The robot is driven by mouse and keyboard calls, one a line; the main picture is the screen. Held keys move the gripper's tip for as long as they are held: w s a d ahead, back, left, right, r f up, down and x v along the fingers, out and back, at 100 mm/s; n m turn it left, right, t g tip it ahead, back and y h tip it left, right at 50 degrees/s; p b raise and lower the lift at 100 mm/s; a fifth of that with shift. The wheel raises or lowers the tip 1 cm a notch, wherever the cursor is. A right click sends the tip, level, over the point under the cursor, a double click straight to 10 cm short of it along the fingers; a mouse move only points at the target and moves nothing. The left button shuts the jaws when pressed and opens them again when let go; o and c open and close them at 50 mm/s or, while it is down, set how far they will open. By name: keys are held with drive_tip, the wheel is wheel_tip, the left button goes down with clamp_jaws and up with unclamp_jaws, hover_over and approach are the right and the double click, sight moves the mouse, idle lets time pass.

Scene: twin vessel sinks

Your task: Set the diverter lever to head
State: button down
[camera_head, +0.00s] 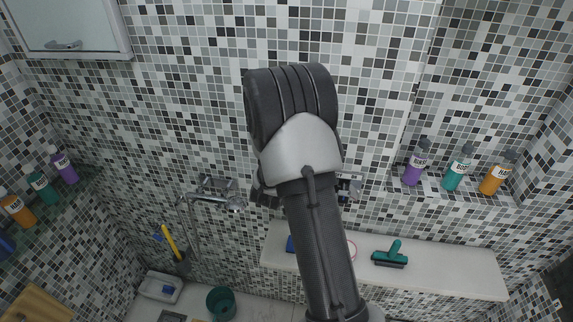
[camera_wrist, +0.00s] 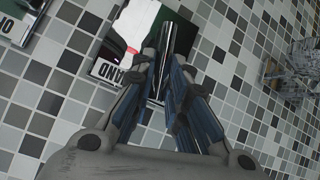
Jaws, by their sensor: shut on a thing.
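In the wrist view my gripper (camera_wrist: 172,85) has its blue-padded fingers closed around a slim chrome lever (camera_wrist: 179,48), which stands up between the fingertips. Behind it on the wall is a plate (camera_wrist: 138,22) with a white label strip (camera_wrist: 108,72) whose upside-down lettering is partly covered by a finger. A second dark green plate (camera_wrist: 20,20) with a white strip is cut off at the top left; its word cannot be read in full. In the head view my arm hides the lever, and only a dark edge of my gripper (camera_head: 263,193) shows beside it.
A chrome spout fixture (camera_head: 215,193) is on the wall left of my arm; another chrome part (camera_head: 349,185) shows to its right. Bottles stand on the right ledge (camera_head: 450,198). A teal-handled brush (camera_head: 390,254) lies on the white bench (camera_head: 455,268) below. A wall cabinet (camera_head: 70,25) is upper left.

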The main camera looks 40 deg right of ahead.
drive_tip(key=n+g+h+p, duration=0.1)
drive_tip(key=p, duration=0.1)
drive_tip(key=w+a+f+h+p, duration=0.1)
drive_tip(key=p, duration=0.2)
drive_tip(key=w+n+g+p, duration=0.1)
drive_tip(key=p, duration=0.1)
drive_tip(key=shift+a+f+n+g+h+p, duration=0.15)
drive_tip(key=shift+a+n+g+h+p, duration=0.15)
drive_tip(key=shift+h, duration=0.1)
drive_tip(key=shift+s, duration=0.1)
drive_tip(key=c, duration=1.6)
unclamp_jaws()
drive_tip(key=shift+o, duration=0.2)
drive_tip(key=v, duration=1.2)
